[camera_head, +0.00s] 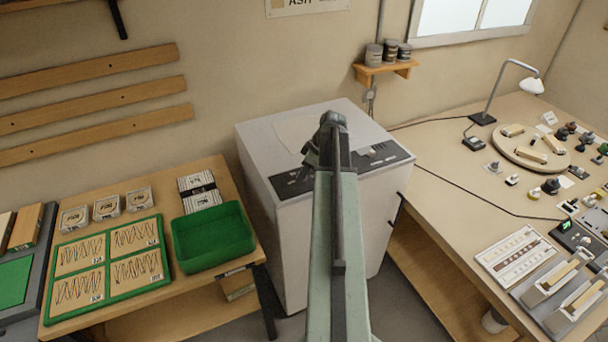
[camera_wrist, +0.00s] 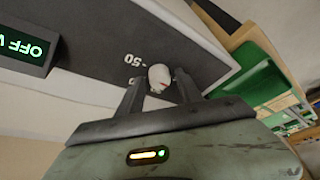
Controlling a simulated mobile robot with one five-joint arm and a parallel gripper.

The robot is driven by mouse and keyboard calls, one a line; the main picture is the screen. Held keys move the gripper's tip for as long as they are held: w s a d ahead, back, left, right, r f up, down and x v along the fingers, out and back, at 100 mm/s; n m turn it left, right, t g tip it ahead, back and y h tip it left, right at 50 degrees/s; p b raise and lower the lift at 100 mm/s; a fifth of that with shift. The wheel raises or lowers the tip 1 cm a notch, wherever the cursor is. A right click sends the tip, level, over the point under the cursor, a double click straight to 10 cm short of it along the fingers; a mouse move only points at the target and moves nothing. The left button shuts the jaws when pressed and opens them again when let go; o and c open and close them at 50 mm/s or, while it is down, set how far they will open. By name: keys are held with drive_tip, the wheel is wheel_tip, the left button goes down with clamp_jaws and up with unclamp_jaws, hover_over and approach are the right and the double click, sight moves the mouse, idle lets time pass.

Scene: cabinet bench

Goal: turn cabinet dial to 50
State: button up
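The cabinet (camera_head: 262,150) is a white box with a sloped dark panel (camera_head: 290,184) along its upper front edge. The wrist view shows the dark panel (camera_wrist: 85,35) close up, tilted in the picture. My gripper (camera_wrist: 157,88) has one finger on each side of the knob, with a small gap visible on the left. In the head view my gripper (camera_head: 327,140) is over the panel and hides part of it; the knob is not distinguishable there.
A black display (camera_wrist: 22,45) with green letters starting OFF is on the panel. A green bin (camera_head: 213,238) stands on the left bench (camera_head: 165,296). The right bench (camera_head: 440,205) holds a lamp (camera_head: 510,85), a round board (camera_head: 529,147) and several small parts.

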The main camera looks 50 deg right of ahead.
clamp_jaws()
